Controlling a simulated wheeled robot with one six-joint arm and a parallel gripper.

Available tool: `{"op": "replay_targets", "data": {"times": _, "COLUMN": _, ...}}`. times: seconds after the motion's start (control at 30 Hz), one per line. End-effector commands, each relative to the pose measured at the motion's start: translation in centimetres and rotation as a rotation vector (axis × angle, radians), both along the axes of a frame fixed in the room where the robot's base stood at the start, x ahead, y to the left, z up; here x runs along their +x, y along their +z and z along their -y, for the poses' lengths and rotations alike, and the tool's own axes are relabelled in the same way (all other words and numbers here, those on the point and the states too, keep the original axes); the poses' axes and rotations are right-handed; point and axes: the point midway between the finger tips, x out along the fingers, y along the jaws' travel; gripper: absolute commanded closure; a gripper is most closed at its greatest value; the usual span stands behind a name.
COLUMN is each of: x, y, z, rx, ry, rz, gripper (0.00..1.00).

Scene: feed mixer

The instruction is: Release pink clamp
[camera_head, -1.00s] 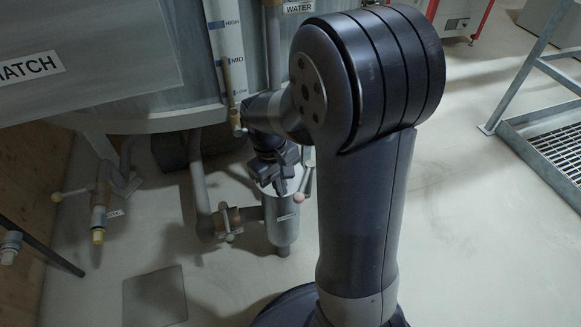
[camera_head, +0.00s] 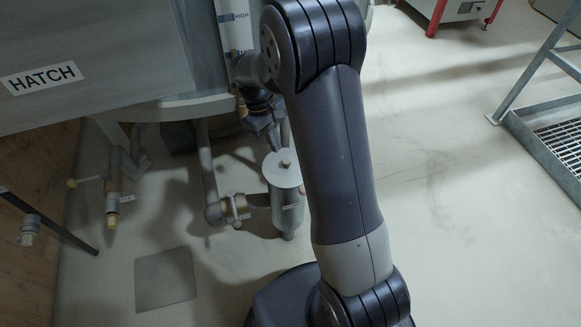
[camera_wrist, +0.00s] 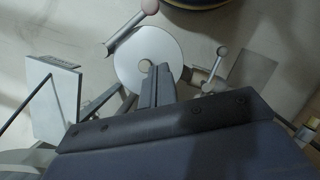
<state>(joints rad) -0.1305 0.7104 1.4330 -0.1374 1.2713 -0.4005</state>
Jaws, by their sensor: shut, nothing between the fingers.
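The pink clamp (camera_wrist: 130,27) is a short lever with a dull pink ball on its end. In the wrist view it stands at the upper left edge of a round pale lid (camera_wrist: 138,45), slanting outward from it. In the head view I cannot make the clamp out; my arm covers that side of the canister (camera_head: 286,205). My gripper (camera_wrist: 160,70) is shut and empty, its fingers over the lid in the wrist view and apart from the clamp. In the head view my gripper (camera_head: 277,142) hangs above the lid, pointing down.
A pipe valve (camera_head: 234,209) joins the canister on its left. A grated metal step (camera_head: 560,145) stands right. Open floor lies between.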

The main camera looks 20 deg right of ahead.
Motion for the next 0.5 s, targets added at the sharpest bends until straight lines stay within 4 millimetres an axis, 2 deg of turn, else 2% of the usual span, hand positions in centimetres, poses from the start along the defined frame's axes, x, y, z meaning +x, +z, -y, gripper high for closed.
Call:
{"op": "replay_targets", "data": {"times": 0.17, "x": -0.6, "y": -2.4, "z": 0.4, "rx": -0.001, "ry": -0.002, "rz": -0.004, "gripper": 1.00}}
{"op": "replay_targets", "data": {"times": 0.5, "x": -2.4, "y": -9.4, "z": 1.6, "rx": -0.001, "ry": -0.001, "rz": -0.005, "gripper": 1.00}}
